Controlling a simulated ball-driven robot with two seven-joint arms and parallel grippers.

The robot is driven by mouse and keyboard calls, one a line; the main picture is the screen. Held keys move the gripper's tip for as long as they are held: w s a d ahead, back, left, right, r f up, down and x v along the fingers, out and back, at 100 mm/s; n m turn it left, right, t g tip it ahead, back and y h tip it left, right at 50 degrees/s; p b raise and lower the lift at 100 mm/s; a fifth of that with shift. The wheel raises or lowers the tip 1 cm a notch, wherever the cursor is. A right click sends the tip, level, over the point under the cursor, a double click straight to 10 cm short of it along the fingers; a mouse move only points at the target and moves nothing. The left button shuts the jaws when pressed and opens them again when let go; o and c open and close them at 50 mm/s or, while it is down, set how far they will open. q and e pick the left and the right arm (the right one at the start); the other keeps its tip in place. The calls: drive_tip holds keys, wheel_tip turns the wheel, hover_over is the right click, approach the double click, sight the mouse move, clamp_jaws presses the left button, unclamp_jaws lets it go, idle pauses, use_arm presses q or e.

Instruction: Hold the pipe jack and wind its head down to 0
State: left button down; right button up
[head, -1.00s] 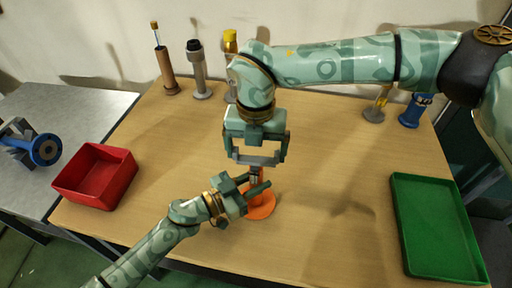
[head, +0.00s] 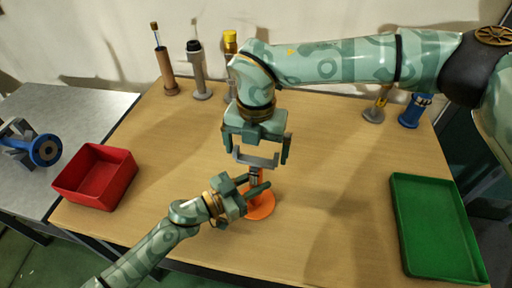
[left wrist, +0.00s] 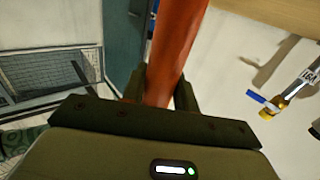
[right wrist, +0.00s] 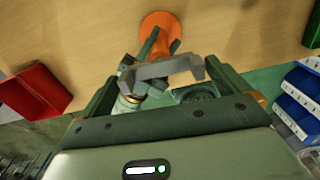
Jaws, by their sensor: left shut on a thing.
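The pipe jack has an orange round base (head: 262,207) standing upright on the wooden table. A grey U-shaped head (head: 258,159) tops its short metal screw. My left gripper (head: 257,183) is shut on the jack's body from the left, below the head; the orange body (left wrist: 174,50) shows between its fingers in the left wrist view. My right gripper (head: 259,153) is above, pointing down, with its fingers wide apart on either side of the head. In the right wrist view the grey head (right wrist: 160,70) lies between these fingers, with small gaps. I cannot read a scale.
A red bin (head: 95,177) stands at the table's left edge and a green tray (head: 437,228) at the right. Several cylindrical devices, such as a brown one (head: 168,75), stand along the back. A blue flanged part (head: 45,150) lies on the grey side table.

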sight(256, 159)
use_arm(q)
drive_tip(key=shift+f, duration=0.15)
use_arm(e)
wheel_tip(256, 159, up, 12)
idle(0.4)
use_arm(q)
drive_tip(key=c, duration=1)
unclamp_jaws()
drive_tip(key=v, duration=1.2)
drive_tip(key=o, duration=0.4)
